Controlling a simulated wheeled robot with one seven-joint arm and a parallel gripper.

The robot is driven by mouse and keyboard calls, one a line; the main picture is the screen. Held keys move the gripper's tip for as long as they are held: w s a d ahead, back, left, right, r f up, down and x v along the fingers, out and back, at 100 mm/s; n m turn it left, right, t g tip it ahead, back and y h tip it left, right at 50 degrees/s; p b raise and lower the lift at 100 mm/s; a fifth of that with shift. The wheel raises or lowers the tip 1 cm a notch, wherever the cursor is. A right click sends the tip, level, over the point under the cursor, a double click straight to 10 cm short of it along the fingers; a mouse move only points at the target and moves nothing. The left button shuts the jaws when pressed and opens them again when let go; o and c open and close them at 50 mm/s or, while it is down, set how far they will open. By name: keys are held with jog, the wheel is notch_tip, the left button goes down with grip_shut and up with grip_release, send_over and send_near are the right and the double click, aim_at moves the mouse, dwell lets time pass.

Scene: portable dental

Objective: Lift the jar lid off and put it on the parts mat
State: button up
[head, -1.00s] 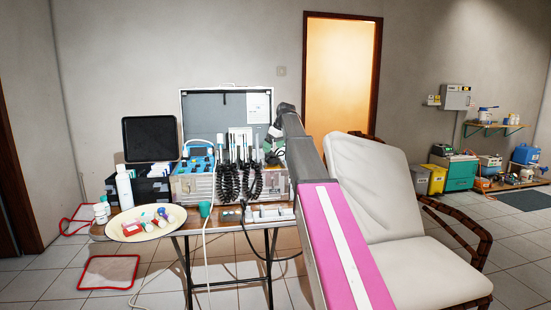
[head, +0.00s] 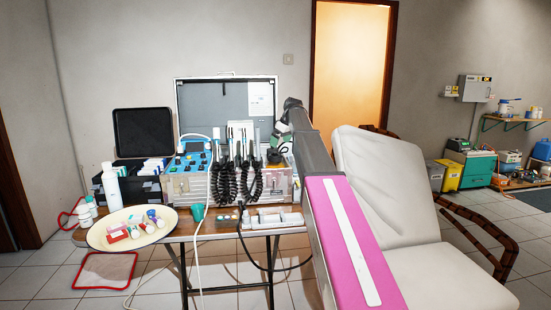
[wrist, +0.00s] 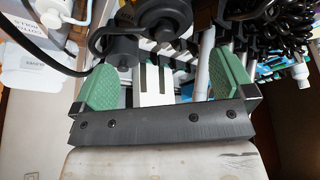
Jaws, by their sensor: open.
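My gripper (wrist: 167,82) is open in the wrist view, with two green pads wide apart and nothing held between them. In the head view its end is mostly hidden behind my arm, in front of the open equipment case (head: 226,105). I cannot pick out a jar lid for certain. Small white bottles or jars (head: 86,212) stand at the table's left edge, apart from my gripper. I cannot tell which surface is the parts mat; a pale red-edged mat (head: 105,270) lies on the floor, and a dark mat (head: 535,198) lies at far right.
A folding table (head: 225,229) carries the case, coiled hoses and an oval tray (head: 101,238) of small items. A white reclining chair (head: 440,262) stands close on the right. A shelf (head: 520,120) and floor equipment (head: 470,166) are at the far right. Tiled floor is open between.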

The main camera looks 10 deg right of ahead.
aim_at(276, 154)
jog(key=x, duration=0.7)
jog(key=shift+s+a+f, duration=0.1)
jog(key=shift+s+f, duration=0.2)
jog(key=c, duration=0.8)
